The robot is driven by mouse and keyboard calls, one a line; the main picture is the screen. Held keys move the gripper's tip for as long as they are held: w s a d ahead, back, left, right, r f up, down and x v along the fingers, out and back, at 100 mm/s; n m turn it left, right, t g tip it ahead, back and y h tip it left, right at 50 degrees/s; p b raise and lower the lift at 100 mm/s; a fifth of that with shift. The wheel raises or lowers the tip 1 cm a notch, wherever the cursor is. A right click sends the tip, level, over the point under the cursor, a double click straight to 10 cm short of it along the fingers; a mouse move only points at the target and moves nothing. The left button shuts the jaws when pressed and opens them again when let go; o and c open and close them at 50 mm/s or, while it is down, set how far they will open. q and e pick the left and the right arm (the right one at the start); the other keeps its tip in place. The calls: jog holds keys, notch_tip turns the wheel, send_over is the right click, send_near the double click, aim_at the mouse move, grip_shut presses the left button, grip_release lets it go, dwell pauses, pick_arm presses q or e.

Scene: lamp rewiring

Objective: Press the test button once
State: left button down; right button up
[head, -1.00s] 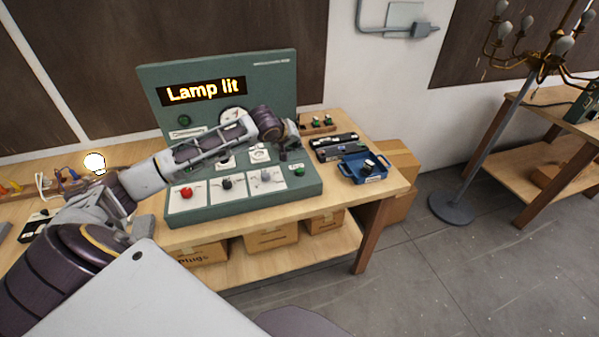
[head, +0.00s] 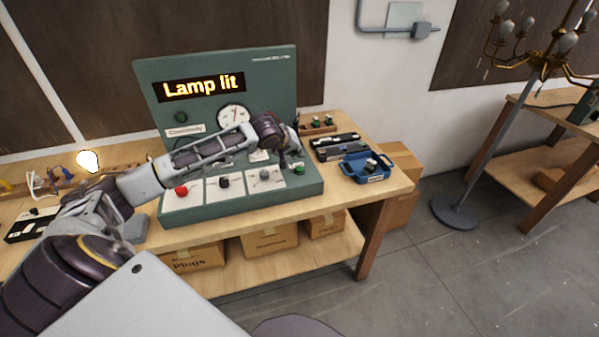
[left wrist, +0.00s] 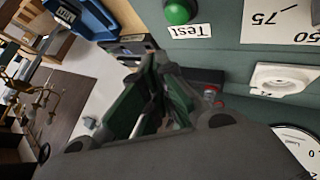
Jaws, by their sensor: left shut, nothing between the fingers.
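The test button is a green round knob (head: 299,168) at the right end of the lower panel of the green test bench (head: 222,209). In the left wrist view the green button (left wrist: 178,11) is at the top edge, above the label "Test". My left gripper (head: 286,163) is shut and empty, just to the left of the button in the head view. Its dark green fingers (left wrist: 153,70) show in the left wrist view, apart from the button in the picture. The display (head: 199,87) reads "Lamp lit". My right gripper is not in view.
A red knob (head: 181,190) and black knob (head: 223,181) sit left along the panel. A blue tray (head: 366,170) and a black case (head: 337,146) lie right of the bench. A lit bulb (head: 88,161) is at the left. The table's front right corner is bare.

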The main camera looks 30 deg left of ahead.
aim_at(299, 169)
pick_arm(q)
jog(key=shift+f, duration=0.35)
jog(key=shift+f+b, duration=0.5)
jog(key=shift+f, duration=0.8)
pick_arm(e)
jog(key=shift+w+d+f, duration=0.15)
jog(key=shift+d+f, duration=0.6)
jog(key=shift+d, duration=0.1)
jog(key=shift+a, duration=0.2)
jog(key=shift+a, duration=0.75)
